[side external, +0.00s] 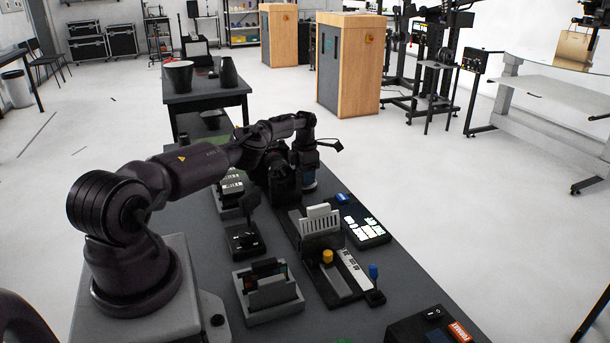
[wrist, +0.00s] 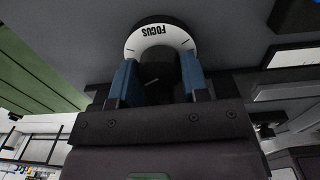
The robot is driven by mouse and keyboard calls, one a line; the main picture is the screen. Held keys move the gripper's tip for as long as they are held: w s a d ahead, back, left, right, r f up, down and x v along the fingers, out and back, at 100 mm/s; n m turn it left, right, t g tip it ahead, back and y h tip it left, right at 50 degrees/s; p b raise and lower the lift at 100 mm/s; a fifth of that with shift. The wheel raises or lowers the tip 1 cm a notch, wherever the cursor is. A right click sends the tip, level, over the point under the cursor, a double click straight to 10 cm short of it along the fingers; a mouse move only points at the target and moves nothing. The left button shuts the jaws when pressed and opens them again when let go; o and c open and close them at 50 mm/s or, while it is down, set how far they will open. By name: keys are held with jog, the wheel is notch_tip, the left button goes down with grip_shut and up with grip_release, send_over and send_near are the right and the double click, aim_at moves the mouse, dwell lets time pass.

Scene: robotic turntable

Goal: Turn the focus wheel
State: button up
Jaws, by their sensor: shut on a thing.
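The focus wheel (wrist: 158,40) shows at the top of the wrist view, with a white ring marked FOCUS that reads upside down and a dark knob in its middle. My gripper (wrist: 160,78) has its two blue fingers on either side of the dark knob and is shut on it. In the side view my gripper (side external: 307,177) points down at the far part of the dark table. My arm and gripper mostly hide the wheel there.
Near my gripper stand a device with lit white keys (side external: 364,226), a grey slotted holder (side external: 318,238) and a box holding dark cards (side external: 268,292).

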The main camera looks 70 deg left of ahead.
dwell(0.3)
jog(key=o, duration=0.9)
jog(key=shift+o, duration=0.2)
